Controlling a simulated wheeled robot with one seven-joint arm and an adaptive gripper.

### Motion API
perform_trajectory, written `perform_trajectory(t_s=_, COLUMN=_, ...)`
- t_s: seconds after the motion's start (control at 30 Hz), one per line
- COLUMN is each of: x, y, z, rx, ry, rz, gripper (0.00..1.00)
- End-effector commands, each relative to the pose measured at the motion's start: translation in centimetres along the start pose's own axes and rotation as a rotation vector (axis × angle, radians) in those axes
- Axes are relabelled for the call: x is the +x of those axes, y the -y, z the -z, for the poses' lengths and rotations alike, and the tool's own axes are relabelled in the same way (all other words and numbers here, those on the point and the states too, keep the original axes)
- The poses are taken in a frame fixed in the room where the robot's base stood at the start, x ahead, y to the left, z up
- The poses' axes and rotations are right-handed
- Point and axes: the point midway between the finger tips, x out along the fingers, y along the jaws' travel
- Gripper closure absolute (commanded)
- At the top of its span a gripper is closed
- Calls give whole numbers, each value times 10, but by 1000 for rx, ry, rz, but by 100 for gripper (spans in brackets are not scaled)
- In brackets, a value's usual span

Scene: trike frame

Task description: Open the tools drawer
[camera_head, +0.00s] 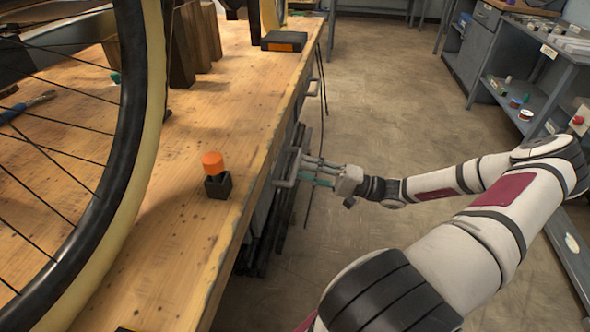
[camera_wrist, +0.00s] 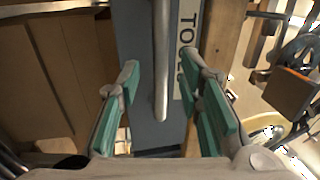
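The tools drawer (camera_wrist: 137,50) shows a blue-grey front in the wrist view, with a partly hidden label (camera_wrist: 188,48) reading "TOOL". Its metal bar handle (camera_wrist: 161,70) runs up the middle of that view. My gripper (camera_wrist: 160,78) is open, with one green-padded finger on each side of the handle and a visible gap on both sides. In the head view, my gripper (camera_head: 310,172) is at the workbench's side, at the pale handle (camera_head: 289,166). The drawer front is mostly hidden under the bench edge there, so I cannot tell whether it stands out.
The wooden workbench (camera_head: 200,120) fills the left, with a wheel (camera_head: 140,130) and a small orange-topped block (camera_head: 213,165) on it. Another handle (camera_head: 314,82) is farther along the bench side. A grey shelf unit (camera_head: 545,70) stands right.

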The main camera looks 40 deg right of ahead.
Motion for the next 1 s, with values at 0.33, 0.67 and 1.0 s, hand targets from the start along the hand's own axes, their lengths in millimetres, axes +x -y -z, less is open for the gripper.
perform_trajectory(t_s=0.33, x=35, y=0, z=0, rx=0, ry=0, rz=-1, gripper=67)
perform_trajectory(t_s=0.67, x=37, y=0, z=0, rx=1, ry=0, rz=-1, gripper=74)
perform_trajectory(t_s=1.0, x=37, y=0, z=0, rx=1, ry=0, rz=-1, gripper=100)
